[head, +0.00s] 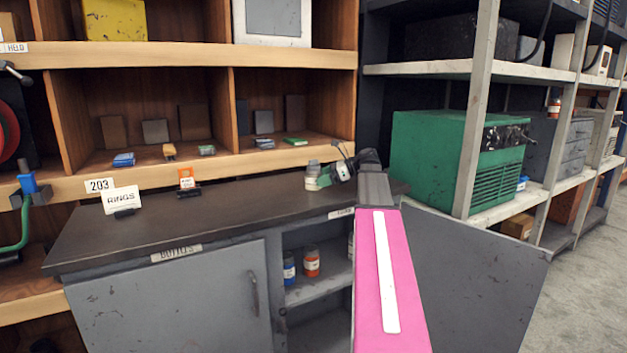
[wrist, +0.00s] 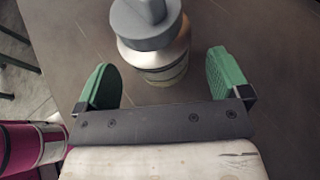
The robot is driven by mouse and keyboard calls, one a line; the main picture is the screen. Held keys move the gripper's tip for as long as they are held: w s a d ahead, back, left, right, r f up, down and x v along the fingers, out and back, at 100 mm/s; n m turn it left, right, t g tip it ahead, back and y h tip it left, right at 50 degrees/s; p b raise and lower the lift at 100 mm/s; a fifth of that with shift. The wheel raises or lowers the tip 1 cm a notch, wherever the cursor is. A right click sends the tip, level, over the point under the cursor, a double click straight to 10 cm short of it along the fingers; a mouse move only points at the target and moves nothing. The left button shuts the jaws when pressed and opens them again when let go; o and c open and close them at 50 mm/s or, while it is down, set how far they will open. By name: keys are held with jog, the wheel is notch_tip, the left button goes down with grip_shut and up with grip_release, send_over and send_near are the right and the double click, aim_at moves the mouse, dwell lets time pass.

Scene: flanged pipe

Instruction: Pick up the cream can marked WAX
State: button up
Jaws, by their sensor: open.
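A cream can (head: 312,183) with a grey lid stands on the dark worktop, at the left of my gripper (head: 336,172) in the head view. In the wrist view the can (wrist: 165,62) is upright ahead, its grey lid towards the camera. My gripper (wrist: 164,80) is open there, its green finger pads on either side of the can's near part, with gaps showing on both sides. I cannot tell how deep the can sits between the pads. No WAX marking is readable, and part of the can's body is hidden by the lid.
The worktop (head: 215,222) also bears a RINGS sign (head: 121,199) and an orange item (head: 187,180). Below, an open cabinet holds a blue jar (head: 289,268) and an orange jar (head: 312,261). Its grey door (head: 480,280) stands open at right. Wooden shelving rises behind.

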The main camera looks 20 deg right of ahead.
jog(key=shift+x, duration=1.6)
jog(key=c, duration=0.8)
jog(key=shift+r, duration=0.1)
